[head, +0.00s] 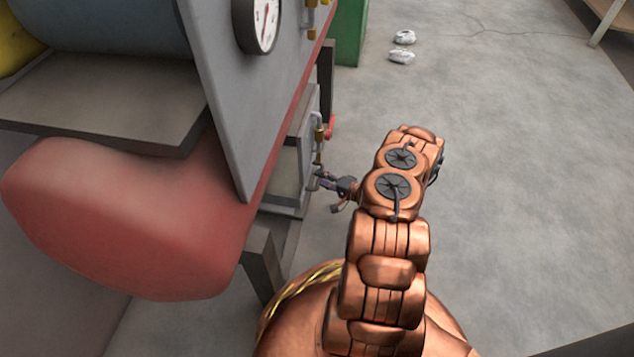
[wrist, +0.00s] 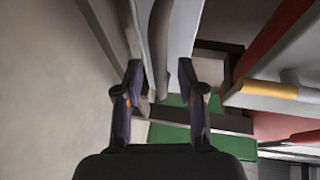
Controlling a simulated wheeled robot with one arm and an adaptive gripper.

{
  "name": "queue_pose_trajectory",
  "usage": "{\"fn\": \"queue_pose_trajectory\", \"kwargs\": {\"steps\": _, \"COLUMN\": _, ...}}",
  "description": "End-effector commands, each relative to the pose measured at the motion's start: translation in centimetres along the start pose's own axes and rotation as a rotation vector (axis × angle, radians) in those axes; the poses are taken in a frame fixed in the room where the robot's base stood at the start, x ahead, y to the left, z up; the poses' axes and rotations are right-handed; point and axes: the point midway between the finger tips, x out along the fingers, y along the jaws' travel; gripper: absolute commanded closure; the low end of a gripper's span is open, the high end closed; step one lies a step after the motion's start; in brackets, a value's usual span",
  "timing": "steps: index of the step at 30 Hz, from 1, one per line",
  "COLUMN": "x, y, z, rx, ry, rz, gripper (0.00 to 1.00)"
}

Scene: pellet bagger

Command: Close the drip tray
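The drip tray (head: 284,172) appears to be the shallow grey drawer low on the machine's side in the head view. Its inside shows, so it looks pulled out. A curved grey handle bar with a brass-coloured mount (head: 319,133) is on its outer face. My gripper (head: 328,190) is at the near end of this handle. In the wrist view, my gripper (wrist: 160,70) is open, its two dark fingers on either side of the grey handle bar (wrist: 158,45). The bar lies between them with gaps visible. Whether a finger touches the tray face cannot be told.
The machine's grey panel with a round gauge (head: 262,22) overhangs the tray. A large red bag-like shape (head: 130,220) fills the lower left. A green box (head: 351,32) stands behind. Two small white objects (head: 402,48) lie on the floor.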

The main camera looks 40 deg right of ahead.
Motion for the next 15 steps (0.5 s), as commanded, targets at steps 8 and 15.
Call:
{"fn": "queue_pose_trajectory", "kwargs": {"steps": 8, "x": 1.17, "y": -0.03, "z": 0.11, "rx": -0.001, "ry": -0.002, "rz": 0.0, "gripper": 0.61}}
{"fn": "queue_pose_trajectory", "kwargs": {"steps": 15, "x": 1.19, "y": -0.05, "z": 0.16, "rx": -0.001, "ry": -0.003, "rz": 0.001, "gripper": 0.67}}
